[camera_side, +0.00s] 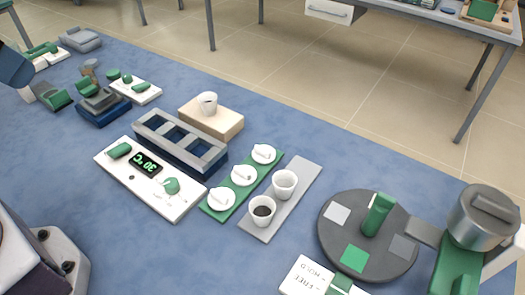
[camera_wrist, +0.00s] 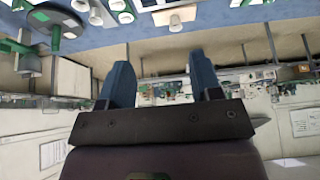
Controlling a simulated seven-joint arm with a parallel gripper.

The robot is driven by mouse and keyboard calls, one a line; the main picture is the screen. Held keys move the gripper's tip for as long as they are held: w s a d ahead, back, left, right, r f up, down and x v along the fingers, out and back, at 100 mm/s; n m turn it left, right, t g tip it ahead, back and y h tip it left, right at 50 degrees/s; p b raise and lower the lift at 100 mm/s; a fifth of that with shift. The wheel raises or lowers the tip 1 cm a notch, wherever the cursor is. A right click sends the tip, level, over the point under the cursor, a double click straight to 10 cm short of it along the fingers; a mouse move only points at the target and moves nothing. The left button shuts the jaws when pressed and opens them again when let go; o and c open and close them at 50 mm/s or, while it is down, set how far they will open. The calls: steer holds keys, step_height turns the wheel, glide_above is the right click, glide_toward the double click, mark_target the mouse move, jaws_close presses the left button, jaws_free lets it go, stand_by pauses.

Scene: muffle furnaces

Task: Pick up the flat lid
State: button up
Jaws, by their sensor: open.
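Three round white lids with raised grips sit in a row on a green strip (camera_side: 207,208) in the side view: a far lid (camera_side: 264,153), a middle lid (camera_side: 243,174) and a near lid (camera_side: 221,198). I cannot tell from this distance which one is the flat lid. My gripper (camera_wrist: 162,82) shows in the wrist view with its two blue fingers spread apart and nothing between them. It is well away from the lids; the wrist view looks out across the room, with the table upside down along its top edge.
Right of the lids, a grey strip (camera_side: 291,204) holds a white cup (camera_side: 285,184) and a cup with dark contents (camera_side: 262,211). Left are a control panel (camera_side: 146,177) and a slotted grey-blue rack (camera_side: 179,143). A white crucible (camera_side: 208,104) stands on a beige block (camera_side: 224,126). A round dark plate (camera_side: 333,248) lies right.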

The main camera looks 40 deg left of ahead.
steer(key=shift+c, duration=1.1)
steer(key=m+g, duration=0.6)
steer(key=m, duration=1.2)
glide_above(263, 149)
step_height(263, 149, down, 20)
steer(key=f, duration=0.1)
step_height(263, 149, down, 12)
steer(key=shift+r, duration=0.1)
